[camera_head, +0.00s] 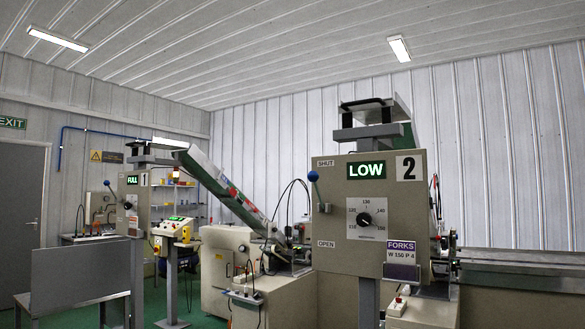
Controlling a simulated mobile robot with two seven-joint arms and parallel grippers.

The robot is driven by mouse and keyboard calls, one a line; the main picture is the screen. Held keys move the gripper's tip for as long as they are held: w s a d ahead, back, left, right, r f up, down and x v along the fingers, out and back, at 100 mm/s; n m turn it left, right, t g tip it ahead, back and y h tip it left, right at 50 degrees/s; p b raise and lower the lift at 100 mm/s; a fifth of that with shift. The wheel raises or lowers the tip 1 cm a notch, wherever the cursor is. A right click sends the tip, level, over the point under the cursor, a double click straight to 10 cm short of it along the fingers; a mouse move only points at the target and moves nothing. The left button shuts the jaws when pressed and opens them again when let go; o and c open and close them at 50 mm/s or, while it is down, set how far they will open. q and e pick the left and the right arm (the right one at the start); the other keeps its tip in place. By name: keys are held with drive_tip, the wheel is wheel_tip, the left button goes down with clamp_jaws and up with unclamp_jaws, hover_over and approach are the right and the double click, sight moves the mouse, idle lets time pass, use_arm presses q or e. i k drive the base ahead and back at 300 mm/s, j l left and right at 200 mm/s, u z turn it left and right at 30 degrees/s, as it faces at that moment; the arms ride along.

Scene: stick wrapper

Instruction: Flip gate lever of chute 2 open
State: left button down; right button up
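The chute 2 panel (340,225) is a beige box at centre right, marked with a black "2" plate (408,168). The gate lever (313,177) has a blue ball knob and sits at the panel's left edge. Its knob is up, close to the "SHUT" label (326,163). The "OPEN" label (327,244) is lower on the same edge. A green display (366,170) reads "LOW". A dial (365,218) with a black knob is below it, above a purple "FORKS" label (401,247). Neither of my grippers is in view.
Chute 1's box (133,203), with a "FULL" display, stands farther back on the left. A sloping conveyor (225,190) runs down from it toward the machines in the middle. A grey metal bench (80,277) is at lower left. A long machine bed (520,270) extends right.

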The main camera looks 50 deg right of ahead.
sight(312, 177)
drive_tip(key=i+z, duration=0.35)
drive_tip(key=i, duration=0.25)
drive_tip(key=i+j+z, duration=0.1)
drive_tip(key=i+z, duration=0.2)
drive_tip(key=i, duration=0.35)
drive_tip(key=i+z, duration=0.45)
drive_tip(key=i+j+z, duration=0.2)
drive_tip(key=i+z, duration=0.2)
drive_tip(key=i, duration=0.25)
drive_tip(key=i+z, duration=0.2)
drive_tip(key=z, duration=0.25)
drive_tip(key=i+j+z, duration=0.1)
drive_tip(key=z, duration=0.3)
drive_tip(key=i+j+z, duration=0.15)
drive_tip(key=z, duration=0.3)
drive_tip(key=i+j+z, duration=0.15)
drive_tip(key=z, duration=0.25)
drive_tip(key=i+j+z, duration=0.6)
drive_tip(key=z, duration=0.15)
